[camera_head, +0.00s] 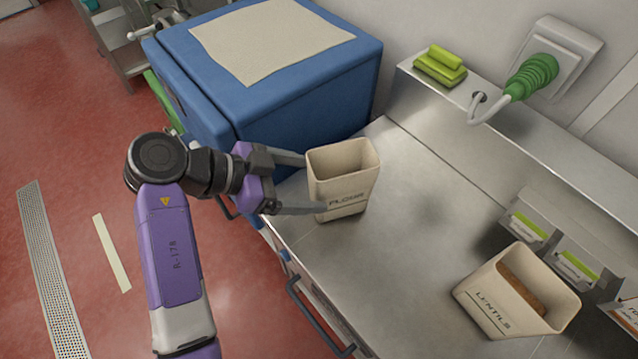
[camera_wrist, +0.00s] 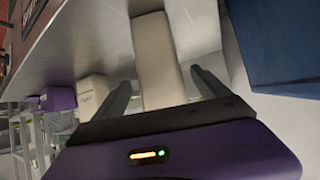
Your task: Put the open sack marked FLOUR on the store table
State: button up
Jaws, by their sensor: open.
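The open cream sack marked FLOUR (camera_head: 345,180) stands upright on the steel counter (camera_head: 420,235), near its left edge and close to the blue cabinet. My gripper (camera_head: 310,184) is open, with one finger on each side of the FLOUR sack in the head view. In the wrist view the cream sack (camera_wrist: 160,60) lies ahead, between the two dark fingers (camera_wrist: 163,88), with gaps beside them. The inside bottom of the sack is hidden. I cannot identify a store table in these views.
A cream sack marked LENTILS (camera_head: 515,295) stands at the counter's lower right, near small green-labelled holders (camera_head: 530,228). A blue cabinet (camera_head: 275,85) with a cloth on top (camera_head: 270,40) stands at the back left. Green sponges (camera_head: 440,65) and a green plug (camera_head: 532,78) are behind. Middle counter is clear.

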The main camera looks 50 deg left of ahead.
jog(key=b+v, duration=0.1)
jog(key=v, duration=0.6)
jog(key=shift+s+a+r+b, duration=0.15)
jog(key=shift+s+r+b, duration=0.1)
jog(key=shift+s+b, duration=0.1)
